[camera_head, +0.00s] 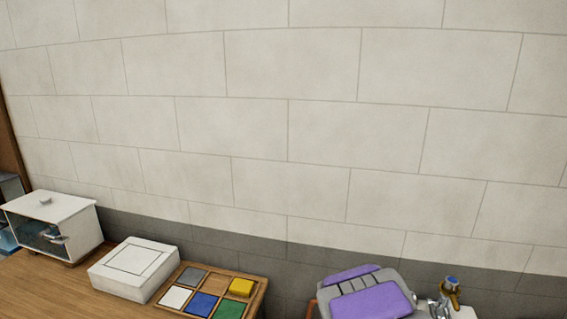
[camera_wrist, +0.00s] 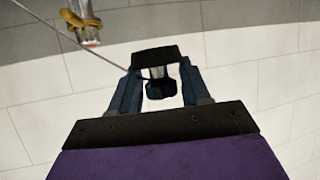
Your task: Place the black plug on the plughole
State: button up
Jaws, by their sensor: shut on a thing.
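In the wrist view my gripper (camera_wrist: 160,76) has its two blue-grey fingers shut on the black plug (camera_wrist: 155,57). The plug's wide dark face shows across the fingertips, with a metal bit and more dark matter in the gap between the fingers. A thin grey cord runs from the plug area to the upper left. The plughole is not in either view. In the head view a purple and grey part of my arm fills the bottom right, and neither the plug nor the fingertips can be made out.
A tap with a brass-coloured handle and blue cap (camera_head: 446,292) stands right of my arm. A tap also shows upside down in the wrist view (camera_wrist: 82,22). A wooden tray (camera_head: 256,283) with coloured squares, a white box (camera_head: 136,268) and a white cabinet (camera_head: 58,218) stand left.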

jog(key=shift+s+a+r, duration=0.15)
jog(key=shift+a+r, duration=0.05)
jog(key=shift+s+r, duration=0.15)
jog(key=shift+s, duration=0.05)
grip_shut()
jog(key=v, duration=0.5)
jog(key=shift+s+a, duration=0.1)
jog(key=shift+s, duration=0.1)
